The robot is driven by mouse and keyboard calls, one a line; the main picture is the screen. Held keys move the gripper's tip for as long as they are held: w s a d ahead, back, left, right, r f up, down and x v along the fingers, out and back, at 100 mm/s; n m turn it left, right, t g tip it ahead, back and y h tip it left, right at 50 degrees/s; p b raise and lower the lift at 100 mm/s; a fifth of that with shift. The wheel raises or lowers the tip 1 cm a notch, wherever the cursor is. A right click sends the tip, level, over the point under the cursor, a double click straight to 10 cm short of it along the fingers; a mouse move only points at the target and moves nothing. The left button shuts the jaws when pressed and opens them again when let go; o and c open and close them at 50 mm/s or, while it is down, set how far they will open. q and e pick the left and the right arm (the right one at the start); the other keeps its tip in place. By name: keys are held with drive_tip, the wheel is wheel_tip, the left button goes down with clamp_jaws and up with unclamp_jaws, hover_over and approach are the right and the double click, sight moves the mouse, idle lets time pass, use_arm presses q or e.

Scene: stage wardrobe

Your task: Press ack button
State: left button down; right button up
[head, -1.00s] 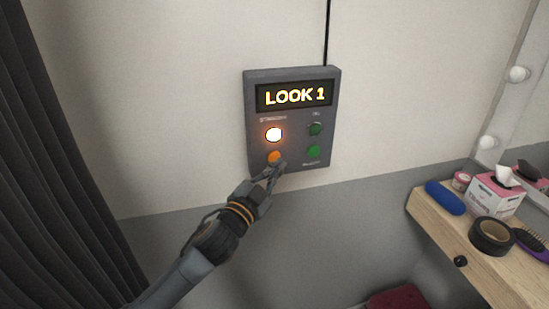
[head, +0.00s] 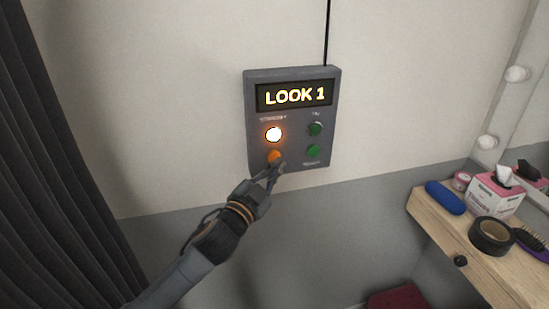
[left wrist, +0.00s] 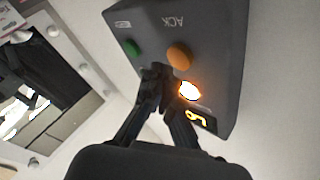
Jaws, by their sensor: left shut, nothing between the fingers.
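A grey cue box (head: 258,77) is fixed to the wall, its display reading LOOK 1. The orange ack button (head: 274,157) is at its lower left; in the left wrist view the same button (left wrist: 179,54) sits beside the printed word ACK. My left gripper (head: 276,168) is shut and empty, with its fingertips at the box's lower edge, just below and right of the button. In the left wrist view the fingertips (left wrist: 159,72) are beside the button, and I cannot tell whether they touch it. My right gripper is not in view.
A glowing lamp (head: 273,134) is above the ack button, with two green round parts, the lower one (head: 313,151) and upper one (head: 315,129), to the right. A wooden counter (head: 462,236) holds tape, a tissue box and brushes. A dark curtain (head: 50,170) hangs left.

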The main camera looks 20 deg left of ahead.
use_arm(q)
drive_tip(key=shift+w, duration=0.1)
idle(0.4)
drive_tip(key=shift+w+a, duration=0.25)
drive_tip(key=shift+w+a, duration=0.25)
drive_tip(key=shift+w, duration=0.1)
idle(0.7)
idle(0.4)
drive_tip(key=shift+s+d+p, duration=0.3)
drive_tip(key=shift+s+d, duration=0.2)
drive_tip(key=shift+s, duration=0.25)
drive_tip(key=s+d, duration=0.1)
drive_tip(key=s, duration=0.1)
drive_tip(key=s+d, duration=0.1)
drive_tip(key=s, duration=0.1)
drive_tip(key=shift+d, duration=0.4)
